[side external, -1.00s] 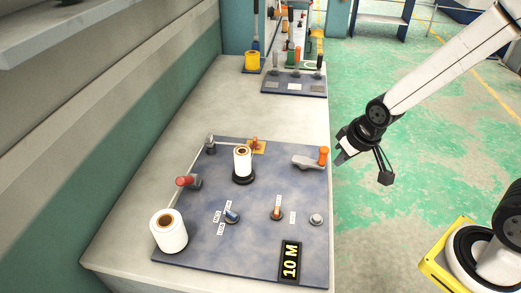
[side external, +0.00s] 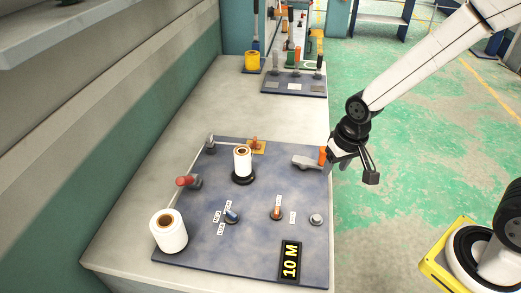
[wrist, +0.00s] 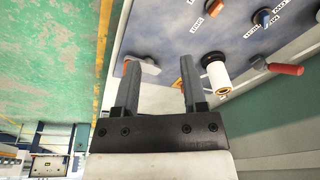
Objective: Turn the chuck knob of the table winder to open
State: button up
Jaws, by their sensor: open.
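The table winder is a blue-grey panel (side external: 200,252) on a pale bench. An orange knob (side external: 276,212) with two small labels sits right of its middle; a blue knob (side external: 232,216) with several labels sits left of it. The label text is too small to read surely, so I cannot tell which is the chuck knob. In the wrist view the orange knob (wrist: 214,7) is at the top edge, beyond my fingers. My gripper (wrist: 160,68) is open with nothing held. In the side view my gripper (side external: 353,166) is at the panel's right edge, beside the orange-handled crank (side external: 309,162).
A white roll on a spindle (side external: 242,161) stands mid-panel, and a larger roll (side external: 169,232) at front left. A red handle (side external: 186,181) projects at left. A "10 M" display (side external: 290,262) is at the front. Another lever panel (side external: 294,84) stands behind.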

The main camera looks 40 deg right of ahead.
aim_at(276, 210)
jog(key=w+a+f+m, duration=0.2)
jog(key=a+f, duration=0.1)
jog(key=w+a+f+m+g, duration=0.1)
jog(key=w+a+f+m, duration=0.1)
jog(key=w+a+f, duration=0.1)
jog(key=w+a+f+m, duration=0.2)
jog(key=w+a+f, duration=0.1)
jog(key=a, duration=0.1)
jog(key=shift+w+g, duration=0.1)
jog(key=shift+g, duration=0.3)
jog(key=shift+d+f, duration=0.1)
jog(key=shift+f, duration=0.1)
jog(key=shift+f, duration=3.7)
grip_shut()
